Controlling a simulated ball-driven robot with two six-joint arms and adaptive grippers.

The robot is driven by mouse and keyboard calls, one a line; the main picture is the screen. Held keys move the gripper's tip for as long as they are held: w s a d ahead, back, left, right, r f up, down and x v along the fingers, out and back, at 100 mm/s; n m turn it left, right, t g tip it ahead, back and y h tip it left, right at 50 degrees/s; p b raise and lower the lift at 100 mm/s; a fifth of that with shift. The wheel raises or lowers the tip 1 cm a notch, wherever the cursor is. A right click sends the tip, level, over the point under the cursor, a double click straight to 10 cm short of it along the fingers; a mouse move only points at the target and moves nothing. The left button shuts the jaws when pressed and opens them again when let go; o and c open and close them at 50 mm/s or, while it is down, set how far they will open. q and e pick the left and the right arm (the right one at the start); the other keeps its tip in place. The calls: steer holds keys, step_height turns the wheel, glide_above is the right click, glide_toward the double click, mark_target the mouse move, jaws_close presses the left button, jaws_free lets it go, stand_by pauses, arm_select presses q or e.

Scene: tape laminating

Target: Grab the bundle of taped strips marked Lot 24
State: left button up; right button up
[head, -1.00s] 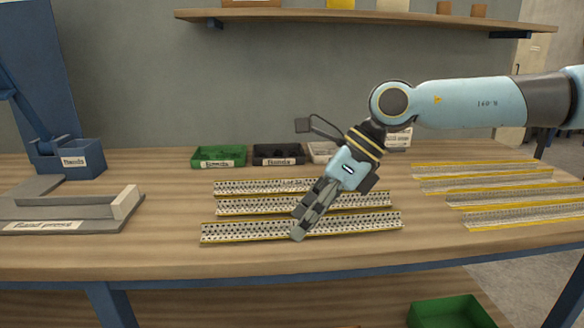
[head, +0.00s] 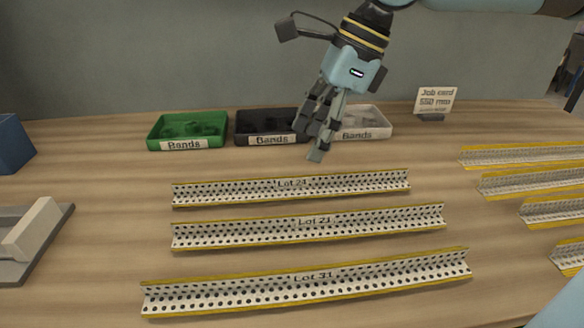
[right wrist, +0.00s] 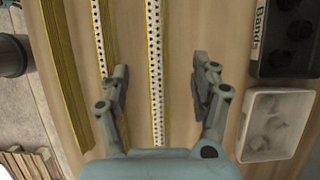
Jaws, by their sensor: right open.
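Three perforated pale bundles with yellow edges lie across the table in the head view. The back bundle (head: 290,188) has a small label that looks like Lot 24. The middle bundle (head: 310,226) looks marked Lot 21, and the front bundle (head: 310,284) Lot 31. My right gripper (head: 318,140) is open and empty, above the table behind the back bundle, in front of the trays. In the right wrist view its fingers (right wrist: 160,72) are spread, with a perforated strip (right wrist: 155,65) showing between them, apart from both. My left gripper is not in view.
Green (head: 187,130), black (head: 262,125) and white (head: 368,122) trays labelled Bands stand behind. A job card (head: 435,100) stands back right. Several yellow-edged strips (head: 520,182) lie on the right. A grey press base (head: 35,235) is at the left.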

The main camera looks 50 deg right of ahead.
mark_target(287, 191)
steer(key=shift+b+x, duration=0.6)
steer(key=shift+x, duration=0.45)
steer(key=shift+w+a+f+b, duration=0.1)
steer(key=shift+f+b, duration=0.1)
steer(key=shift+f, duration=0.1)
steer(key=shift+w+a+f+b, duration=0.1)
steer(key=shift+w+f+b, duration=0.05)
steer(key=shift+f, duration=0.2)
steer(key=shift+a+f, duration=0.25)
steer(key=shift+f, duration=0.2)
steer(key=b+x, duration=0.1)
steer(key=x, duration=0.2)
steer(key=shift+s+f, duration=0.1)
steer(key=shift+f, duration=0.05)
steer(key=shift+a+f+b, duration=0.25)
steer(key=shift+f+b, duration=0.05)
steer(key=shift+f, duration=0.3)
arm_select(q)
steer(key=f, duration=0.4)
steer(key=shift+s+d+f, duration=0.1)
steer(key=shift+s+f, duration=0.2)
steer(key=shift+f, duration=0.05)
arm_select(e)
jaws_close()
